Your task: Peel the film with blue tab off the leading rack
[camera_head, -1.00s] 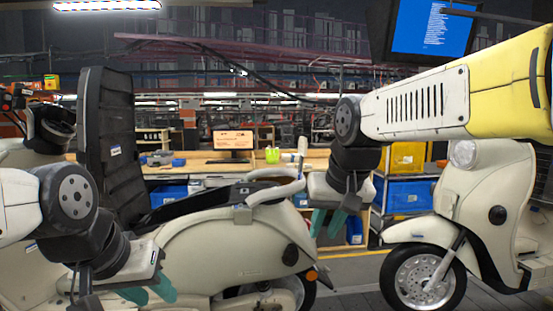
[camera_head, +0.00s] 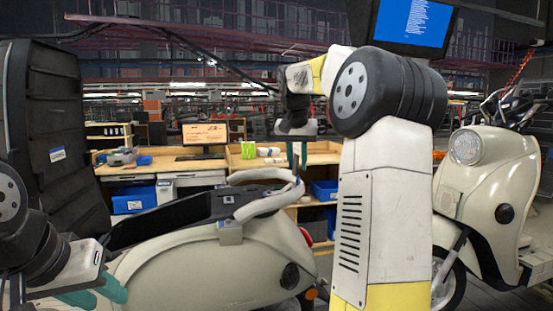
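A small pale square with a dark mark (camera_head: 228,200) shows by the rack's front end. I cannot make out the film or a blue tab. My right gripper (camera_head: 297,156) is raised above the rack's right end, fingers down and slightly apart, with nothing visible between them. My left gripper (camera_head: 95,293) is low at the left beside the scooter's body, its teal fingers spread and empty.
A second cream scooter (camera_head: 490,200) stands at the right, partly behind my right arm. A tall black panel (camera_head: 45,130) stands at the left. Workbenches (camera_head: 322,157) with a monitor (camera_head: 204,134) and blue bins (camera_head: 134,202) are behind. A blue screen (camera_head: 412,22) hangs overhead.

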